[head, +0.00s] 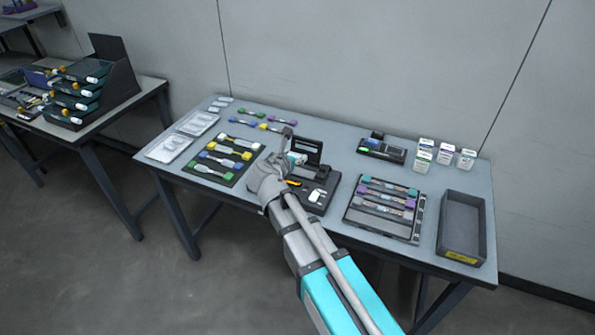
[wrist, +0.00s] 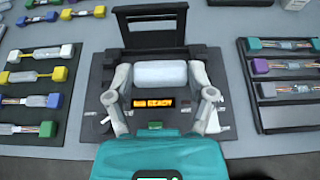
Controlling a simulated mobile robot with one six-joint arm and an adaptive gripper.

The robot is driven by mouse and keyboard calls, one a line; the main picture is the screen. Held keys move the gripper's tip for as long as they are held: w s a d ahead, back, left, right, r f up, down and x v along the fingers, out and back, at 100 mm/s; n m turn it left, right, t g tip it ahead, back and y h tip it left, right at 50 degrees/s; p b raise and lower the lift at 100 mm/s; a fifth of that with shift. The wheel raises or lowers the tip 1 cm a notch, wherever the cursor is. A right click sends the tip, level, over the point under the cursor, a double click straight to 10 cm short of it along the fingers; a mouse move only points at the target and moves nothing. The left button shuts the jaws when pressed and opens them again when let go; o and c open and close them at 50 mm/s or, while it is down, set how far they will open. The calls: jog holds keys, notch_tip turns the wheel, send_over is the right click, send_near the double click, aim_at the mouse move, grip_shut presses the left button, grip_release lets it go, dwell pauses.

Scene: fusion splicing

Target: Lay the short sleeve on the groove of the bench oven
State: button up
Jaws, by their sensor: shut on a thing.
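My gripper (wrist: 160,78) is shut on a short, pale, whitish sleeve (wrist: 160,73), with one finger at each end of it. The sleeve lies crosswise in the wrist view, and its height above what is below cannot be told. Under and beyond it is a dark bench device with a raised lid (wrist: 151,27) and a lit orange READY display (wrist: 154,103); it looks like the bench oven. Its groove is hidden behind the sleeve and fingers. In the head view my gripper (head: 291,158) is over this device (head: 327,178), and the arm covers part of it.
A mat (head: 221,177) with several capped sleeves lies to the left, and a rack (head: 385,207) of similar pieces to the right. A small device with a blue screen (head: 382,148), small boxes (head: 445,153) and an empty dark bin (head: 461,226) stand farther right.

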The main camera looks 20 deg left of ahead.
jog(key=b, duration=0.5)
send_over(297, 174)
jog(key=f, duration=0.5)
jog(key=shift+s+d+f, duration=0.15)
jog(key=shift+s+f, duration=0.05)
jog(key=shift+f, duration=0.1)
jog(key=shift+w+f+b, duration=0.4)
jog(key=shift+f+b, duration=0.35)
jog(key=shift+f, duration=0.05)
jog(key=shift+f+b, duration=1.2)
jog(key=shift+f+b, duration=0.6)
jog(key=o, duration=0.6)
jog(key=shift+o, duration=0.2)
